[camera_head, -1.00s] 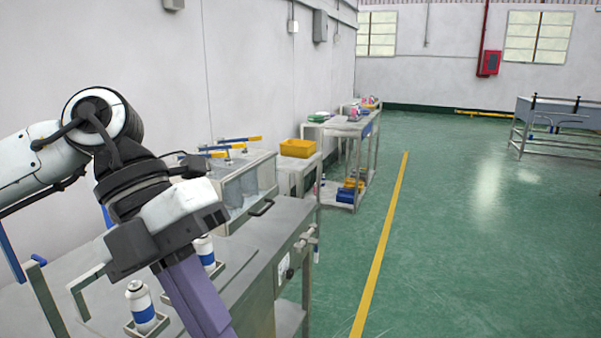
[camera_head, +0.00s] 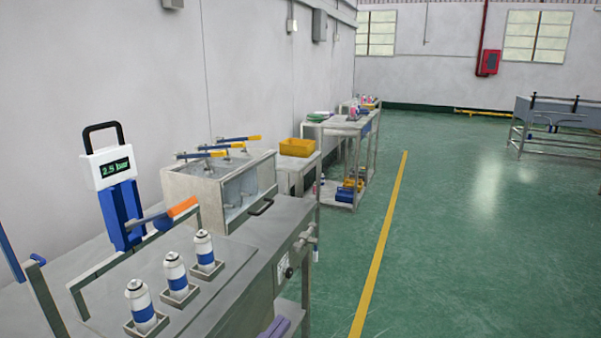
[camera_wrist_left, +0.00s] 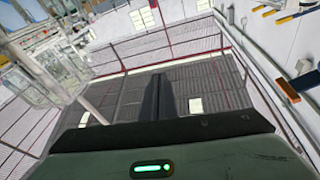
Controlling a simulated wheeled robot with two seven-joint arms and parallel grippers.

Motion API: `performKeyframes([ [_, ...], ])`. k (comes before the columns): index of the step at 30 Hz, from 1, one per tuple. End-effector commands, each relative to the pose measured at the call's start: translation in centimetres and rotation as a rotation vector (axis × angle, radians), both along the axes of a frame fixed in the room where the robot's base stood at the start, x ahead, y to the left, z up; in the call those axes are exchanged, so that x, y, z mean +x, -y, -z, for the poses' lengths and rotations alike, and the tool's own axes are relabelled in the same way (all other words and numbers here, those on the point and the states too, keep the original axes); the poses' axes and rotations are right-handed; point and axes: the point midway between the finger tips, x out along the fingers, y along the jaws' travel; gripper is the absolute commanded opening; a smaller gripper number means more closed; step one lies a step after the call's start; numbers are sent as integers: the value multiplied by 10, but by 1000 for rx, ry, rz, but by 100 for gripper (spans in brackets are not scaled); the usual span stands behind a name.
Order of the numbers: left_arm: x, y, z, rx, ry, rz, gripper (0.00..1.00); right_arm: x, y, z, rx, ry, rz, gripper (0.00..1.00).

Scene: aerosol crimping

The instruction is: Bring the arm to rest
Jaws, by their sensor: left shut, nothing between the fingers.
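The rest of that arm is out of the head view. In the left wrist view the left gripper (camera_wrist_left: 160,78) has its two dark fingers together with nothing between them. They point toward the ceiling and upper walls. My right gripper shows in neither view.
Three white-and-blue cans (camera_head: 175,276) stand upright in holders on the bench. Behind them are a blue device with a 2.5 bar display (camera_head: 114,168) and an orange-handled lever. A lever-topped box (camera_head: 215,190) stands beyond. Green floor (camera_head: 450,250) is clear at right.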

Motion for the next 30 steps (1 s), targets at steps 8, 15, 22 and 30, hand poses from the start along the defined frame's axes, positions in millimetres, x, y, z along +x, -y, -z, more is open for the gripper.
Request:
performKeyframes([
  [8, -72, -74, 191, 72, -575, -254, 0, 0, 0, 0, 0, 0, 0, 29],
  [15, -171, -114, 290, 146, -935, -351, 0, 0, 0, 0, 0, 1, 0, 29],
  [22, -210, -126, 316, 172, -1051, -373, 0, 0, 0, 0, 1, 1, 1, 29],
  [30, -211, -126, 317, 172, -1054, -372, 0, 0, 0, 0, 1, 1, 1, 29],
])
